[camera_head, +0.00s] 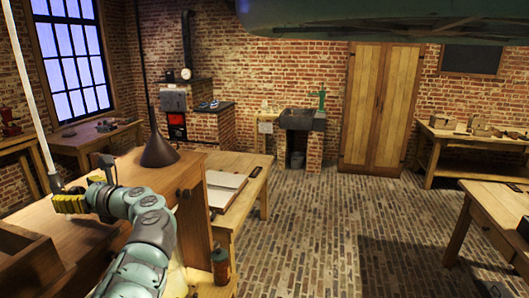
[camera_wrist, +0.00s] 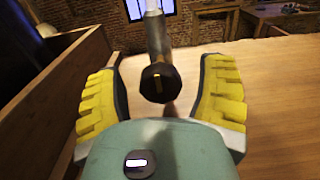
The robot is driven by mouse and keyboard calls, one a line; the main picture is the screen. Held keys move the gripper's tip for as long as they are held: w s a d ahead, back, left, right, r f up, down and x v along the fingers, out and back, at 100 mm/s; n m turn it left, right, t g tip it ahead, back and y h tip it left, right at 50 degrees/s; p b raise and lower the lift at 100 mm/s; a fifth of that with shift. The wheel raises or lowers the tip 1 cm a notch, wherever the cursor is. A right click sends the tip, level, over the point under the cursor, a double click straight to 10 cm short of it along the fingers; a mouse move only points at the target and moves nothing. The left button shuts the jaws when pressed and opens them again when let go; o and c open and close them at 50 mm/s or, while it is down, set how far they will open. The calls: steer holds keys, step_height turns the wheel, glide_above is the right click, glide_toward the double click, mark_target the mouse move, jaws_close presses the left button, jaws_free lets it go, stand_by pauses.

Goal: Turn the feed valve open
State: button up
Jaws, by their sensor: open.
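A pale upright pipe (camera_head: 30,85) comes down at the left in the head view and ends in a dark fitting (camera_head: 55,182) just above my gripper (camera_head: 72,203). My gripper (camera_wrist: 163,78) is open, with one yellow-padded finger on each side of the knob. Gaps show between the knob and both fingers. How deep the knob sits between them is hard to tell.
A wooden bench top (camera_head: 90,235) lies under my arm, with an open wooden box (camera_head: 25,262) at front left. A dark funnel (camera_head: 158,150) stands behind my arm. A book (camera_head: 222,190) and a bottle (camera_head: 220,266) are to the right. The brick floor (camera_head: 320,235) is mostly clear.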

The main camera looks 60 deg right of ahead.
steer(key=shift+w, duration=0.1)
steer(key=shift+c, duration=0.2)
steer(key=c, duration=1.1)
steer(key=shift+f+n+b, duration=0.1)
steer(key=shift+n+b, duration=0.3)
steer(key=shift+b, duration=0.1)
steer(key=shift+c, duration=0.2)
steer(key=shift+a+f+n+b, duration=0.1)
steer(key=shift+f+n+b, duration=0.1)
steer(key=shift+n+b, duration=0.9)
steer(key=n+b, duration=0.5)
steer(key=b, duration=0.1)
steer(key=shift+a+f, duration=0.1)
steer(key=shift+f, duration=0.05)
steer(key=n+b, duration=0.6)
steer(key=b, duration=0.2)
steer(key=shift+f+n, duration=0.1)
steer(key=shift+n, duration=0.2)
steer(key=n+b, duration=0.3)
steer(key=b, duration=0.1)
steer(key=shift+r+n, duration=0.25)
steer(key=shift+n, duration=0.05)
